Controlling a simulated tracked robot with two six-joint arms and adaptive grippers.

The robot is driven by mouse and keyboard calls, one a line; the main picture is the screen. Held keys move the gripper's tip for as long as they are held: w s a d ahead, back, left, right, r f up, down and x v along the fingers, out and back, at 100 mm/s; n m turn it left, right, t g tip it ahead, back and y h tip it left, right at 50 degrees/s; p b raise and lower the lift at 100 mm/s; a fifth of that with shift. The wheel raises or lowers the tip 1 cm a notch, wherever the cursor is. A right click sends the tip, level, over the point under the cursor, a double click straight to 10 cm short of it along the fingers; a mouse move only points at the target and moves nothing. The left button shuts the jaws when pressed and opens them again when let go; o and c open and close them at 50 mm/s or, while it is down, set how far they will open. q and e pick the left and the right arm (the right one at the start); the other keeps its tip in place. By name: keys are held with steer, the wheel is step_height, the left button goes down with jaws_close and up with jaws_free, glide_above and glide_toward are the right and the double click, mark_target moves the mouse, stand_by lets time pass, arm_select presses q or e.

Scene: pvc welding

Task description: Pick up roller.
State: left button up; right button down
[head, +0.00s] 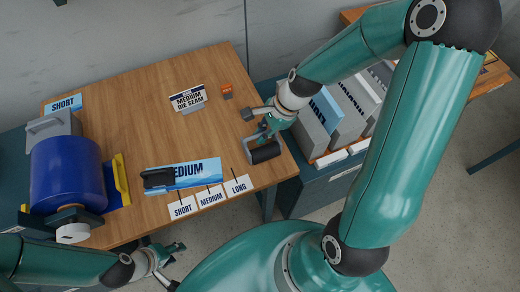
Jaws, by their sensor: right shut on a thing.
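The roller (264,153) has a dark cylinder in a grey metal frame. It is at the right end of the wooden table (130,110), near its front right corner. My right gripper (268,134) is shut on the roller at its upper side, with the arm coming in from the right. I cannot tell whether the roller touches the table. My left gripper (178,264) is open and empty in front of the table's front edge, away from the roller.
A large blue roll (66,174) stands at the table's left. A blue MEDIUM sheet (205,174) with a dark object (157,178) lies near the front edge, with white labels (211,197) beside it. Grey boxes (346,112) stand right.

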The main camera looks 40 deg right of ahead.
steer(key=shift+r, duration=0.1)
steer(key=shift+w+r, duration=0.1)
steer(key=shift+r, duration=0.65)
step_height(320, 180, up, 18)
steer(key=p, duration=0.1)
steer(key=shift+r+p, duration=0.25)
steer(key=shift+p, duration=0.1)
